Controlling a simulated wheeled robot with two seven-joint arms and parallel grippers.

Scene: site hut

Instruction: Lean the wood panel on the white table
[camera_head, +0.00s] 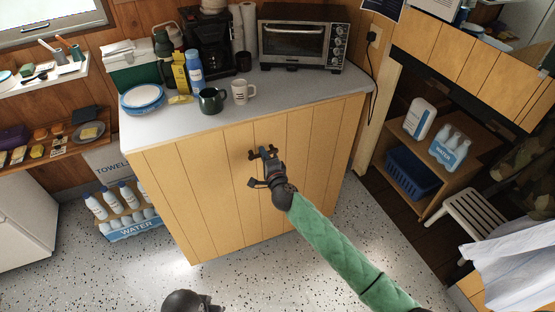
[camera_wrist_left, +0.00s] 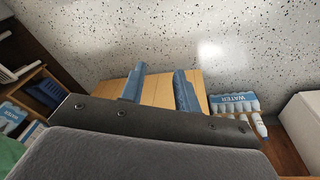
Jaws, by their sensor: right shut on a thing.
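The wood panel (camera_head: 215,190) is a broad sheet of light vertical planks. It stands close along the front of the white table (camera_head: 305,92), its upper edge near the tabletop's front edge and its lower edge near the floor. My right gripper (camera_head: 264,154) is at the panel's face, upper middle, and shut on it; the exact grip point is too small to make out. In the left wrist view, the fingers of my left gripper (camera_wrist_left: 160,86) are apart with nothing held between them. The planks of the panel (camera_wrist_left: 158,94) show beyond them.
The tabletop holds a toaster oven (camera_head: 303,38), a coffee maker (camera_head: 209,42), mugs (camera_head: 211,100) and a plate stack (camera_head: 142,98). Packed water bottles (camera_head: 127,212) stand on the floor at left. A shelf (camera_head: 452,172) and white stool (camera_head: 478,218) stand at right. Speckled floor in front is clear.

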